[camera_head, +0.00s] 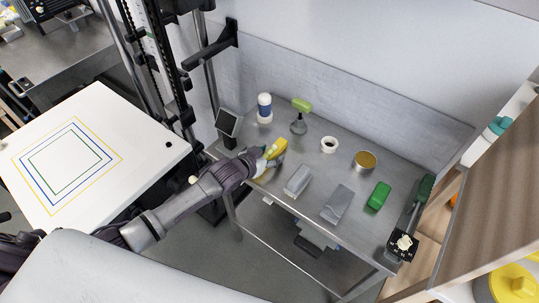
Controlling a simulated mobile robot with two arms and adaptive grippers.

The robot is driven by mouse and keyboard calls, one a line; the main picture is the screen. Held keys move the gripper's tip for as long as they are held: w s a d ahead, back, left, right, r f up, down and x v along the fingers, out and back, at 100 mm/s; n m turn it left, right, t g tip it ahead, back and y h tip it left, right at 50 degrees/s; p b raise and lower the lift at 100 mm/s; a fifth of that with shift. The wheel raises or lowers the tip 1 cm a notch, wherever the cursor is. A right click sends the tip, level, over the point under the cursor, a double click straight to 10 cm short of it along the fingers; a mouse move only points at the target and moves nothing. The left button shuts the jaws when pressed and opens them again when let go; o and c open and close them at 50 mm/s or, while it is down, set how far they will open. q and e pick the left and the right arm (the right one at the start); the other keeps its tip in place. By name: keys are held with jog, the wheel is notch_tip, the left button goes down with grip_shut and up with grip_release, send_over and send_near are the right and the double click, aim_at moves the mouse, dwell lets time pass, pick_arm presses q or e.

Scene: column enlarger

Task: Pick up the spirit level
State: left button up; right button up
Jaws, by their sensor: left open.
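A yellow object (277,148), which looks like the spirit level, lies on the grey metal table (310,150) near its front left part. My left gripper (265,164) is open at its near left side, and the fingers overlap its lower end in the picture. The fingers are small here, so I cannot tell whether they touch it or stand around it. Part of the object is hidden behind the gripper and wrist. My right gripper is not in view.
Two grey blocks (297,180) (336,204) and a green box (379,195) lie right of the gripper. A white bottle (264,108), green-topped flask (300,115), tape roll (329,145) and tin (364,161) stand behind. The enlarger's white baseboard (140,140) is left.

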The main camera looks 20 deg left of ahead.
pick_arm(q)
jog(key=shift+s, duration=0.1)
jog(key=shift+c, duration=0.3)
grip_shut()
jog(key=shift+r, duration=0.1)
jog(key=shift+r, duration=0.15)
